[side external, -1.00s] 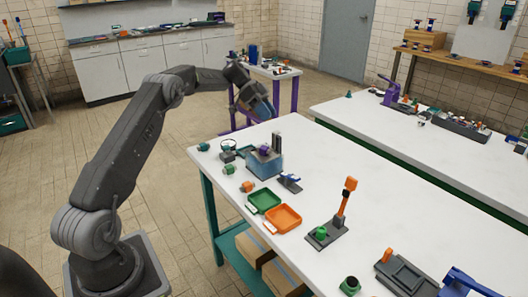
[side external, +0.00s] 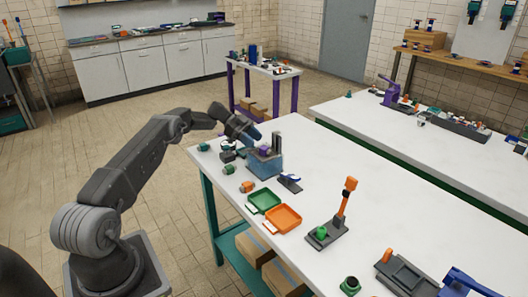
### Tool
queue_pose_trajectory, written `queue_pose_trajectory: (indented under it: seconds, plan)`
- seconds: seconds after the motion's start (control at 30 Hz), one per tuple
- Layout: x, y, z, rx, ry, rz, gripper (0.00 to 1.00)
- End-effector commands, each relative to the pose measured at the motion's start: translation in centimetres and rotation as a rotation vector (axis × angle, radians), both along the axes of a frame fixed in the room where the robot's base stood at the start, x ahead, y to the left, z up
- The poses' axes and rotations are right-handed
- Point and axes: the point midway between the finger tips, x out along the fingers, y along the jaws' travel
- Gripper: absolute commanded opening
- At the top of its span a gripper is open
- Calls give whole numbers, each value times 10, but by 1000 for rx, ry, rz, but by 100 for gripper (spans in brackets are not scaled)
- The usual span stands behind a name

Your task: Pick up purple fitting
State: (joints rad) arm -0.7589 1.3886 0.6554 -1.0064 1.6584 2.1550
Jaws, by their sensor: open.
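The purple fitting (side external: 264,149) is small and sits at the top of a blue box-like fixture (side external: 266,163) near the far left end of the white workbench. A dark upright post (side external: 276,142) stands right behind it. My gripper (side external: 252,137) is open, just above and to the left of the purple fitting. It looks apart from the fitting, but the exact gap cannot be told. Its fingers are small and partly blend with the dark parts behind.
A green tray (side external: 250,208) and an orange tray (side external: 298,219) are nearer. An orange-topped lever stand (side external: 346,200) rises to the right. The bench's right middle is clear.

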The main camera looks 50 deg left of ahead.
Motion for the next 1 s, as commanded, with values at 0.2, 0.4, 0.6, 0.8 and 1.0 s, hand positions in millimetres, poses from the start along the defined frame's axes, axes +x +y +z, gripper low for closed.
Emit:
queue_pose_trajectory:
  seconds: [0.2,0.4,0.6,0.8,1.0]
  plan:
    - [11,-27,-13,-1,2,-5,43]
    - [15,-38,-20,-1,2,-1,43]
    - [15,-38,-20,-1,2,-1,43]
    - [15,-38,-20,0,2,-1,24]
    - [15,-38,-20,0,2,-1,4]
